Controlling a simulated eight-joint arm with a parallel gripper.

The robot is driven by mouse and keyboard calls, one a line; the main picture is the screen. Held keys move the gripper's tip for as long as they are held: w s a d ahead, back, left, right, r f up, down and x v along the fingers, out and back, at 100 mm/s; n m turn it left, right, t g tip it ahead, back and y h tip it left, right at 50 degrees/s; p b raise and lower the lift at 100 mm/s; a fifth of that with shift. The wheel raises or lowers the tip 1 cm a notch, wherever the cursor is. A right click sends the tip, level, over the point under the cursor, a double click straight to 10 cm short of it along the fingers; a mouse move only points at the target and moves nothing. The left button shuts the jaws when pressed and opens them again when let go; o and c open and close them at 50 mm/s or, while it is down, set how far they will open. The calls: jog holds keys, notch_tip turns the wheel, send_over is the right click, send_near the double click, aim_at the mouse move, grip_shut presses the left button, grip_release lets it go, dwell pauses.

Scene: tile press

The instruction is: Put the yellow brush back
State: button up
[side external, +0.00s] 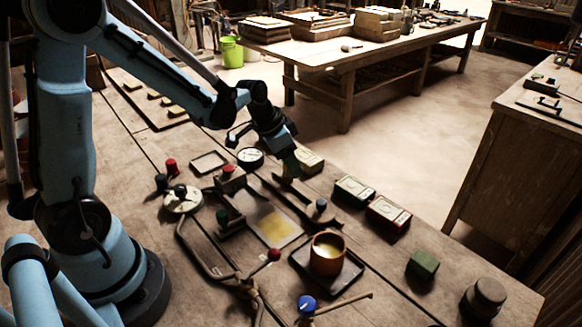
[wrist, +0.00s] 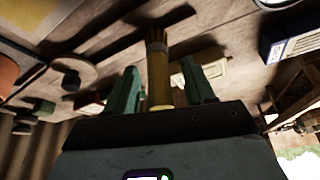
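The brush (wrist: 158,75) has a yellow handle and brown bristles. In the wrist view it lies between the two green fingers of my gripper (wrist: 160,85), with its bristles pointing away from the palm. A narrow gap seems to show on each side of the handle, so the fingers look open around it. In the side view my gripper (side external: 290,164) points down, low over the far side of the bench, by a dark rack (side external: 312,208). The brush is hard to make out there, and I cannot tell whether it touches the rack.
A pale block (side external: 309,160) sits just right of my fingers. A green-and-white box (side external: 354,190) and a red-and-white box (side external: 388,213) lie farther right. A brown cup (side external: 328,254) with yellow contents stands on a dark tray (side external: 345,283). A yellow-centred tile (side external: 274,229) lies nearer.

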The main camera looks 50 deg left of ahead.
jog(key=shift+r, duration=0.1)
jog(key=v, duration=1.2)
jog(key=s+d+f+n+t+y, duration=0.1)
jog(key=s+d+n+t, duration=0.1)
jog(key=s+d, duration=0.4)
jog(key=shift+s+d+f+n+t, duration=0.15)
jog(key=shift+s+f+n+t, duration=0.2)
jog(key=shift+s+n, duration=0.55)
